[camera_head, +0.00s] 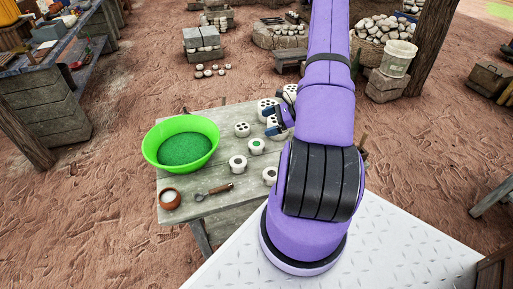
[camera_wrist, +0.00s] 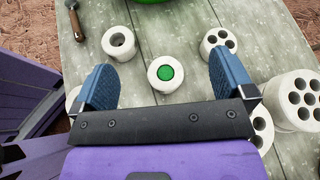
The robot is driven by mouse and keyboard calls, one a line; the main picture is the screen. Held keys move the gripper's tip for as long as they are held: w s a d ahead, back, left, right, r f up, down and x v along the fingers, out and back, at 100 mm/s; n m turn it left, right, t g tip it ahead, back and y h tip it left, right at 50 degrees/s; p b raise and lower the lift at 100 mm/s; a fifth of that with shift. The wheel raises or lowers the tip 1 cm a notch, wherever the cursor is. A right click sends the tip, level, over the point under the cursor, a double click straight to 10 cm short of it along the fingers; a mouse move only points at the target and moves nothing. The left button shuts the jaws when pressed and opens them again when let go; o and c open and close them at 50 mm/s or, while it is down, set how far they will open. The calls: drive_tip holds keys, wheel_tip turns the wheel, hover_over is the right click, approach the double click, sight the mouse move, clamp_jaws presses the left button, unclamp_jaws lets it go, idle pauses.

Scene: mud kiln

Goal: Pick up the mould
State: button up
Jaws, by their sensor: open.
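Several white, round mould-like pieces stand on the grey wooden table (camera_head: 178,212), and I cannot tell which one the task means. One with a green centre (camera_head: 257,146) lies in the wrist view ahead of and between my fingers (camera_wrist: 166,73). A piece with one round hole (camera_wrist: 118,43) stands to its left, and one with several holes (camera_wrist: 219,42) to its right. A larger piece with several holes (camera_wrist: 293,99) is at the right edge. My gripper (camera_head: 271,123) is open and empty above the table. Its body hides parts of nearer white pieces.
A green bowl (camera_head: 181,143) with green contents stands at the table's left. A small brown pot (camera_head: 170,199) and a wooden-handled trowel (camera_head: 214,190) lie at the front left. My arm covers the table's right side.

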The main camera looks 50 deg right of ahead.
sight(252, 144)
drive_tip(key=s+d+f+m, duration=0.1)
drive_tip(key=f, duration=0.2)
drive_tip(key=s+f+m+t+h, duration=0.1)
drive_tip(key=s+f, duration=0.1)
drive_tip(key=s+d+f+m+t+h, duration=0.1)
drive_tip(key=f+m, duration=0.1)
drive_tip(key=f, duration=0.1)
drive_tip(key=shift+s+d+f, duration=0.15)
drive_tip(key=shift+d+f, duration=0.2)
drive_tip(key=x, duration=0.5)
drive_tip(key=shift+a+f, duration=0.1)
drive_tip(key=shift+a, duration=0.05)
drive_tip(key=shift+x, duration=2.8)
drive_tip(key=shift+a, duration=0.15)
drive_tip(key=shift+c, duration=0.5)
drive_tip(key=c, duration=1)
drive_tip(key=shift+o, duration=0.2)
drive_tip(key=shift+r, duration=0.25)
